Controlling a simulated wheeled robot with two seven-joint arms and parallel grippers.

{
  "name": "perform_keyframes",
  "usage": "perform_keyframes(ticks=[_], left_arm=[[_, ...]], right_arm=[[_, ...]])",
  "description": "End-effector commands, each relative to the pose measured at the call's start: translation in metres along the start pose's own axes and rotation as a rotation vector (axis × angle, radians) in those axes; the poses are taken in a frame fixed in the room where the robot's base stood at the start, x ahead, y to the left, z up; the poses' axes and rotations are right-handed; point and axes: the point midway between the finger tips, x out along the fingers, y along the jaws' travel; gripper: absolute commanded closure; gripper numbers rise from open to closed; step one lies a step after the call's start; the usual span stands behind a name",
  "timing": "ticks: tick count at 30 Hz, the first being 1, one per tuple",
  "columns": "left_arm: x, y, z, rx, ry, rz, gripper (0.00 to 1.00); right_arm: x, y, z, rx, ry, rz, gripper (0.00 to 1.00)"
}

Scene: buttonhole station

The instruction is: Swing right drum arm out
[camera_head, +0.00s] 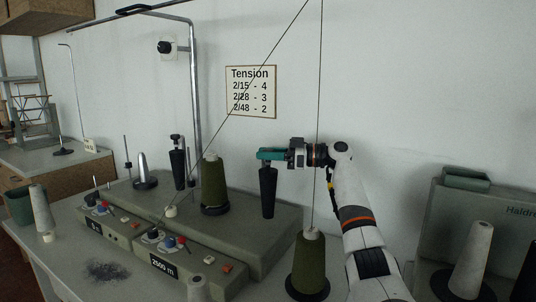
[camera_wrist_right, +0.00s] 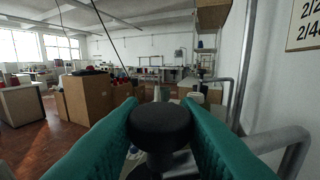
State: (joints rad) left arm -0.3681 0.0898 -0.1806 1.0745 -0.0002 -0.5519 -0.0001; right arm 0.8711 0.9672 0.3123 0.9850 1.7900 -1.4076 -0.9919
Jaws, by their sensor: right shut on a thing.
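My right gripper (camera_head: 268,155) is shut on the top of a black tapered drum (camera_head: 268,192), which hangs upright below its teal fingers over the right part of the grey winder (camera_head: 268,232). In the right wrist view the drum's round black top (camera_wrist_right: 160,122) sits between the teal fingers (camera_wrist_right: 160,128). The arm that carries the drum is hidden or too small to make out. A second black drum (camera_head: 178,168) stands further left on the winder. My left gripper is not in view.
A green yarn cone (camera_head: 214,186) stands left of the held drum, and another (camera_head: 309,263) stands in front to the right. Thin threads run up from the winder and the front cone, close to my right arm. A bent metal pole (camera_head: 193,90) rises behind.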

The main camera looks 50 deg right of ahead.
Motion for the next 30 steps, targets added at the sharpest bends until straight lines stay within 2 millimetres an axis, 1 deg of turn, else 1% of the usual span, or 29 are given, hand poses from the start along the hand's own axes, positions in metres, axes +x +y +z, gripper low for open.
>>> perform_keyframes(ticks=[1, 4, 5, 13, 16, 17, 20, 27, 30], left_arm=[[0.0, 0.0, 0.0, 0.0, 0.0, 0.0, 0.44], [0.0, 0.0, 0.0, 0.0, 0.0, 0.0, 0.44], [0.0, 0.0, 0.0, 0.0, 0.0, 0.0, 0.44], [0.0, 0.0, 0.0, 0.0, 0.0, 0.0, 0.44], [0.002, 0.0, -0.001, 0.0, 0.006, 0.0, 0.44], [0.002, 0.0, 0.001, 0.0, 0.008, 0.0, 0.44], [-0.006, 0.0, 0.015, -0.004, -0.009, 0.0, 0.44], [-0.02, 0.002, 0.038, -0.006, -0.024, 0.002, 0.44], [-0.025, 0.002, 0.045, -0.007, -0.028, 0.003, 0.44]], right_arm=[[0.001, 0.0, 0.0, 0.002, -0.002, 0.001, 0.67], [0.001, 0.0, 0.0, 0.002, -0.002, 0.001, 0.5], [0.001, 0.0, 0.0, 0.002, -0.002, 0.001, 0.49], [-0.001, 0.0, 0.0, 0.001, -0.001, 0.001, 0.49], [-0.008, 0.0, -0.001, 0.001, 0.0, 0.0, 0.49], [-0.011, 0.0, -0.001, 0.001, 0.0, -0.001, 0.49], [-0.029, 0.0, -0.002, 0.001, 0.0, -0.001, 0.49], [-0.081, -0.001, -0.002, 0.002, 0.0, -0.002, 0.49], [-0.098, -0.001, -0.002, 0.002, -0.001, -0.001, 0.49]])
